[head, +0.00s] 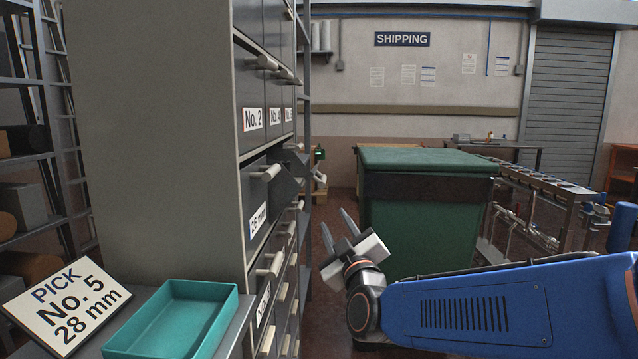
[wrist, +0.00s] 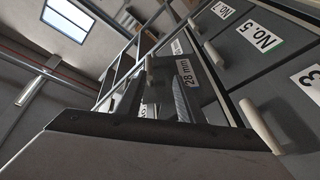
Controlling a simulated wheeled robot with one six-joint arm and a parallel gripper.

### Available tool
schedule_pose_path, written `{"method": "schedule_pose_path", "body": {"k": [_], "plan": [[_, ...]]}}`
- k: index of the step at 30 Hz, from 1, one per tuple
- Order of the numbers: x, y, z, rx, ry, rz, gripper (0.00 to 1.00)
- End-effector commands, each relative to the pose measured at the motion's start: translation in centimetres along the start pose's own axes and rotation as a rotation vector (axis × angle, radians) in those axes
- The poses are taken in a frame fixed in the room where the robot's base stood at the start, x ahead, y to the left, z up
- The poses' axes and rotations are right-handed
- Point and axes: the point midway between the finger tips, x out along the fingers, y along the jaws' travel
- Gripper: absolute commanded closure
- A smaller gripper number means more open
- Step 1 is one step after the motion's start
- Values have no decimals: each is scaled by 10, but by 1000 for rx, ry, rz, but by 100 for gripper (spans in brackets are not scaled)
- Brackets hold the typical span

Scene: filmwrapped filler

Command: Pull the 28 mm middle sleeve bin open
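In the wrist view the 28 mm label (wrist: 187,72) shows on a grey bin front just beyond my fingers. A pale bar handle (wrist: 149,70) stands to its left; I cannot tell for sure which bin it belongs to. My gripper (wrist: 156,100) is open and empty, with a clear gap between its two fingers. In the head view my gripper (head: 338,230) is in the aisle right of the cabinet, fingers up and apart, touching no handle. The 28 mm label cannot be read on the cabinet there. A card (head: 67,305) reads "PICK No. 5 28 mm".
The bin cabinet (head: 155,130) stands at left with several pale handles jutting out. A bin (head: 287,183) near the 26 mm label sticks out into the aisle. A No. 5 label (wrist: 262,40) shows. A teal tray (head: 172,318) sits lower left. A green container (head: 428,215) stands behind my arm.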

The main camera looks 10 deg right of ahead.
Motion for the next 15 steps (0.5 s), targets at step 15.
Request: {"method": "schedule_pose_path", "body": {"k": [15], "plan": [[32,15,-11,-69,41,108,66]]}}
